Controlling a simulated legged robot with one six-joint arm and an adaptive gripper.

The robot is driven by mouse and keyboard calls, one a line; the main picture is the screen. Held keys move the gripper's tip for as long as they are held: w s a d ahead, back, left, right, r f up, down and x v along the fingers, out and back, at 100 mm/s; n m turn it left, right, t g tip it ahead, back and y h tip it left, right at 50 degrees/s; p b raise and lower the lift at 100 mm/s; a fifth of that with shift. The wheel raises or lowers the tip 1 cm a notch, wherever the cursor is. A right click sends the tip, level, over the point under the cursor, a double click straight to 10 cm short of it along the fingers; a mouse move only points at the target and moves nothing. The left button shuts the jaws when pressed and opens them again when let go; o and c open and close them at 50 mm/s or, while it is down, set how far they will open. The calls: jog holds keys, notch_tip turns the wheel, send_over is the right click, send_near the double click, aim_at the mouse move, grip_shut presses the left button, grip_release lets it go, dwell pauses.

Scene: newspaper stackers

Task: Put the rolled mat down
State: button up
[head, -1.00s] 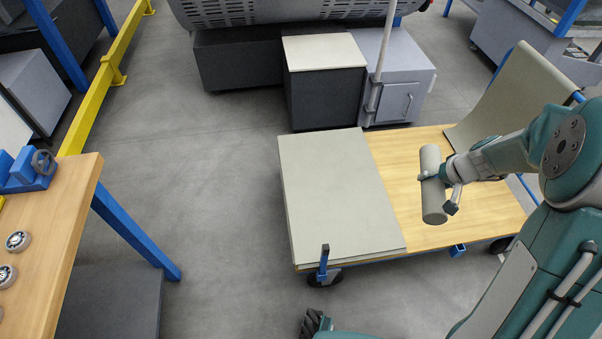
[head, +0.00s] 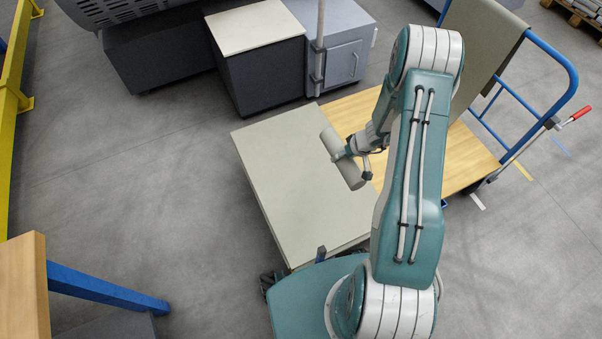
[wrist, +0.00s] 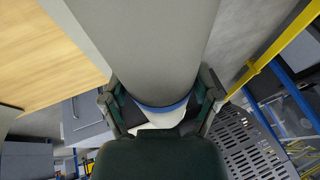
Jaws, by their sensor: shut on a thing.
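The rolled mat (head: 352,178) is a grey-green cylinder. In the head view it is over the right edge of the flat grey mat stack (head: 285,180) on the cart. My gripper (head: 352,158) is shut around the roll's middle from the right side. In the wrist view the roll (wrist: 150,40) fills the top centre, between the two fingers of my gripper (wrist: 162,100). I cannot tell whether the roll touches the stack or hangs just above it.
The cart's bare wooden deck (head: 470,155) lies right of the stack. A mat drapes over the blue cart handle (head: 545,115). Grey cabinets (head: 260,75) stand behind the cart. A workbench (head: 22,290) is at the left, with open floor between.

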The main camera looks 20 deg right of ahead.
jog(key=s+d+f, duration=0.4)
jog(key=s+f, duration=0.5)
jog(key=f, duration=0.3)
send_over(323, 190)
jog(key=s+d, duration=0.1)
jog(key=f, duration=1)
jog(key=shift+s+d+f, duration=0.15)
jog(key=shift+d, duration=0.05)
jog(key=shift+w+a+f, duration=0.1)
jog(key=shift+w+f, duration=0.1)
jog(key=shift+f, duration=1.55)
jog(key=shift+f, duration=0.1)
jog(key=o, duration=1.1)
jog(key=shift+o, duration=0.2)
